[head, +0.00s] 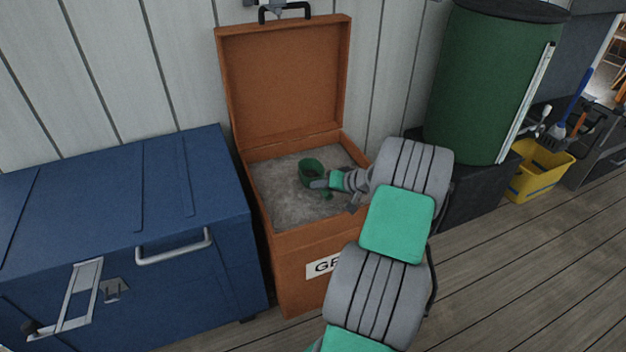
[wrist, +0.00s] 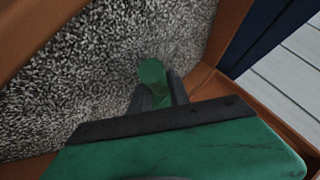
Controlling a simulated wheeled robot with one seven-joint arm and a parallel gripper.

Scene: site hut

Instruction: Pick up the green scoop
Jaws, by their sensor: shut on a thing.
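The green scoop (head: 311,171) is inside the open orange box, over the grey grit (head: 285,195). Its cup shows on the far side of my gripper (head: 322,184), and a small green end shows on the near side. My gripper reaches into the box from the right and is shut on the scoop. In the wrist view a green rounded piece of the scoop (wrist: 152,72) stands between the two dark fingers of my gripper (wrist: 160,92). I cannot tell whether the scoop still touches the grit.
The orange box (head: 290,270) has its lid (head: 285,85) raised against the wall. A blue chest (head: 125,210) stands close on its left. A green barrel (head: 485,80) and a yellow bucket (head: 538,172) stand to the right. The plank floor (head: 500,260) at front right is clear.

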